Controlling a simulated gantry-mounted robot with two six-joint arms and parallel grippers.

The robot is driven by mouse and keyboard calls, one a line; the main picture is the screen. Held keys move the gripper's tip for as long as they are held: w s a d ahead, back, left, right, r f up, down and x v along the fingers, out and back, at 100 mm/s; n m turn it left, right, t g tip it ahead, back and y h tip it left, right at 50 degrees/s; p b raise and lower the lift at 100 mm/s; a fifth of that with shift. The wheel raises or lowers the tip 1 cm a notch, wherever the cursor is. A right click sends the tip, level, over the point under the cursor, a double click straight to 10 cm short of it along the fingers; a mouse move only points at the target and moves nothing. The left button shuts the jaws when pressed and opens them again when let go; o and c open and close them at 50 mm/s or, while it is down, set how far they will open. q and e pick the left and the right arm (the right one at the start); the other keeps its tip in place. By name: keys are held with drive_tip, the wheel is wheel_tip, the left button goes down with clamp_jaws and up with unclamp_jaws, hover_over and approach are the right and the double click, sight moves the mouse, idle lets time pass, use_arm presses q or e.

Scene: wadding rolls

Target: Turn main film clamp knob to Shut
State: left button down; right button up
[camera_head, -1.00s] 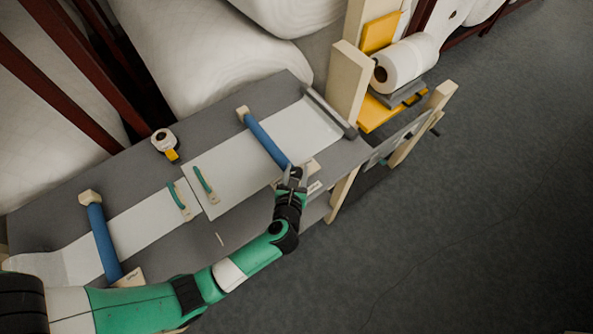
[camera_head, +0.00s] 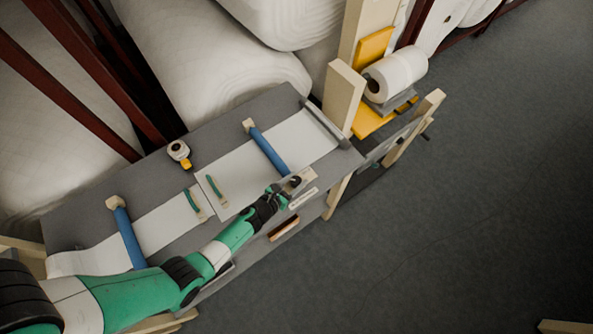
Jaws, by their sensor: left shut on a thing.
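The main film clamp is a blue bar (camera_head: 268,150) lying across the wide white film (camera_head: 236,166). A pale block (camera_head: 307,176) sits at its near end, by the table's front edge. The dark knob (camera_head: 295,181) is there, small and partly covered by my gripper. My left gripper (camera_head: 288,187) reaches in from the lower left and is shut on the knob. The knob's pointer and any lettering are too small to read. My right gripper is out of view.
A second blue bar (camera_head: 129,236) crosses the narrower film at the left. Two green-handled pieces (camera_head: 217,190) lie where the films meet. A white-and-yellow tape measure (camera_head: 179,152) lies behind. A white roll (camera_head: 396,74) sits on a yellow holder at right.

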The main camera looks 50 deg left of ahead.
use_arm(q)
drive_tip(key=shift+w+a+r+m+h+p, duration=0.15)
drive_tip(key=shift+m+h+p, duration=0.1)
drive_tip(key=shift+m+h, duration=0.2)
drive_tip(key=shift+s+a+r+m+h+p, duration=0.15)
drive_tip(key=shift+m+h+p, duration=0.1)
drive_tip(key=shift+m+h, duration=0.2)
drive_tip(key=shift+w+d+f+m+h, duration=0.15)
drive_tip(key=shift+m+h, duration=0.25)
drive_tip(key=shift+h, duration=0.2)
drive_tip(key=m+h+b, duration=0.1)
drive_tip(key=m+h, duration=0.1)
drive_tip(key=h, duration=0.1)
drive_tip(key=shift+f+m+b, duration=0.15)
drive_tip(key=shift+m+b, duration=0.15)
drive_tip(key=shift+m, duration=0.1)
drive_tip(key=shift+d+m+g+h+b, duration=0.1)
drive_tip(key=shift+m+g+h+b, duration=0.25)
drive_tip(key=shift+h, duration=0.25)
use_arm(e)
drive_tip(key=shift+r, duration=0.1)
use_arm(q)
drive_tip(key=shift+c, duration=1.7)
unclamp_jaws()
drive_tip(key=shift+s, duration=0.2)
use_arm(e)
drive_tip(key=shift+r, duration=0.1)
